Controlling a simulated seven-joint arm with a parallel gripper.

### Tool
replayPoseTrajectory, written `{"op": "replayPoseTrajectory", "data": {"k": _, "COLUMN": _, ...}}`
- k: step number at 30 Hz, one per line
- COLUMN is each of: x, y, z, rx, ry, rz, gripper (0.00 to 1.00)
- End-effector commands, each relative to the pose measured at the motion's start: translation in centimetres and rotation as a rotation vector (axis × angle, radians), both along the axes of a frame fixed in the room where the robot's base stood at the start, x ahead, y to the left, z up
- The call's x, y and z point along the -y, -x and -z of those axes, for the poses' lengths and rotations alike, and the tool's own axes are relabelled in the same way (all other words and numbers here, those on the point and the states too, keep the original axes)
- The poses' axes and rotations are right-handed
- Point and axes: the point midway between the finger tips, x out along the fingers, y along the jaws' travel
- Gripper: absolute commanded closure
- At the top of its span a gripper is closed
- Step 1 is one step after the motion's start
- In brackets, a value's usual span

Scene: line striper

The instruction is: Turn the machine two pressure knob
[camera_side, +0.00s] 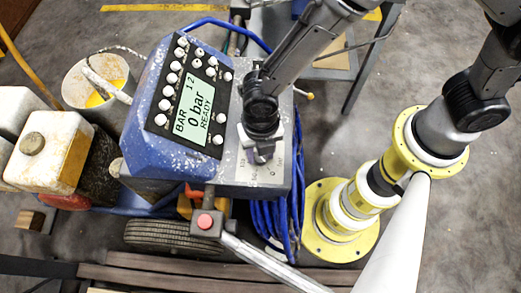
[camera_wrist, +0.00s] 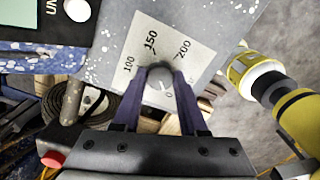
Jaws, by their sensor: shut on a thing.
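The blue machine (camera_side: 152,125) shows in the side view, with a tilted display (camera_side: 195,118) reading "0 bar" and "READY". The grey pressure knob (camera_wrist: 160,74) is in the wrist view, on a pale scale plate (camera_wrist: 168,42) marked 100, 150, 200 and 0. My gripper (camera_wrist: 160,82) is shut on the knob, one dark finger on each side. In the side view my gripper (camera_side: 263,152) points down at the machine's grey top panel and hides the knob. Part of the scale is behind the fingers in the wrist view.
A bucket (camera_side: 88,82) with yellow contents and a white jug (camera_side: 50,150) stand left of the machine. A lever with a red button (camera_side: 206,221) is in front. Blue hose (camera_side: 272,215) hangs at the panel's right side. White round buttons surround the display.

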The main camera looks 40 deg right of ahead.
Motion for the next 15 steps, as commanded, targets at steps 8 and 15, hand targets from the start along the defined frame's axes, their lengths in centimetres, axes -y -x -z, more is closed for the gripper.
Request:
{"op": "replayPoseTrajectory", "data": {"k": 8, "x": -0.14, "y": -0.04, "z": -0.21, "rx": 0.003, "ry": -0.003, "rz": -0.051, "gripper": 1.00}}
{"op": "replayPoseTrajectory", "data": {"k": 15, "x": -0.14, "y": -0.04, "z": -0.20, "rx": 0.003, "ry": -0.003, "rz": -0.057, "gripper": 1.00}}
